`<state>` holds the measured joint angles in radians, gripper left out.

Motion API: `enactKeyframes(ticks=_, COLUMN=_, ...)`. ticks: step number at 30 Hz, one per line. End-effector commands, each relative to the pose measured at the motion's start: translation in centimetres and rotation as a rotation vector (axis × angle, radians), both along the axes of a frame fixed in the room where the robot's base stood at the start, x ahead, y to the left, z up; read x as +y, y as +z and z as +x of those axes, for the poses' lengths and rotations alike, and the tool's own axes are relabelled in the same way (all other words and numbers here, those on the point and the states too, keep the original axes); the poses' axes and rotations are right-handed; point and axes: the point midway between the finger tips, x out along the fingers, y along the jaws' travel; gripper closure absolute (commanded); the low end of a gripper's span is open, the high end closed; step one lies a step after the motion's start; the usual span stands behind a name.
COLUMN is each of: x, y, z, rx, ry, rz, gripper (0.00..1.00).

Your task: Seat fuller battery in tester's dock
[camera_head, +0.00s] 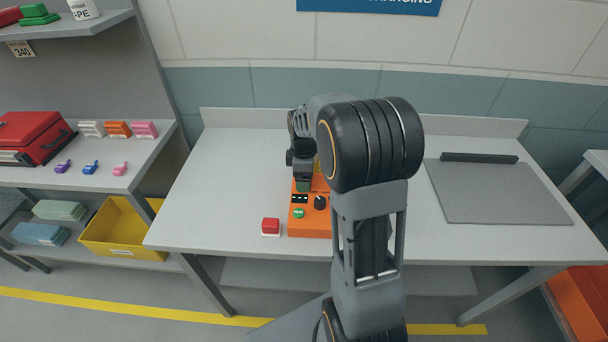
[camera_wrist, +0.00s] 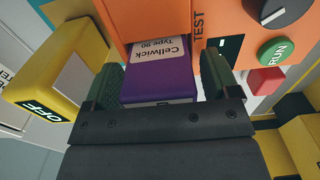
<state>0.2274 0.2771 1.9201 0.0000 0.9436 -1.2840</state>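The orange tester (camera_head: 309,222) stands on the bench with a black dial, a small dark display and a green RUN button; it also fills the top of the wrist view (camera_wrist: 150,14). A purple battery (camera_wrist: 158,82) labelled "Cellwick Type 90" has its far end at or in an opening in the tester; its seating depth is hidden. My gripper (camera_wrist: 163,84) has a finger along each side of the battery and appears shut on it. In the head view, my gripper (camera_head: 303,182) is over the tester's back, and the battery is hidden. No charge reading is legible.
A yellow block marked OFF (camera_wrist: 60,75) is close beside my gripper. A red-and-white button box (camera_head: 271,227) sits left of the tester. A grey mat (camera_head: 497,193) lies right. The shelf holds small purple, blue and pink items (camera_head: 91,167). The bench's left part is clear.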

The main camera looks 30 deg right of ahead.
Motion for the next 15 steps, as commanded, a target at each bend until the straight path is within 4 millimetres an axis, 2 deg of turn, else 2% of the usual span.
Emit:
enactKeyframes(ticks=2, x=0.0, y=0.0, z=0.0, rx=0.001, ry=0.0, rz=0.0, gripper=0.11)
enactKeyframes(ticks=10, x=0.0, y=0.1, z=0.0, rx=0.002, ry=0.0, rz=0.001, gripper=0.11)
enactKeyframes(ticks=15, x=0.0, y=1.9, z=0.0, rx=-0.002, ry=0.0, rz=-0.001, gripper=0.11)
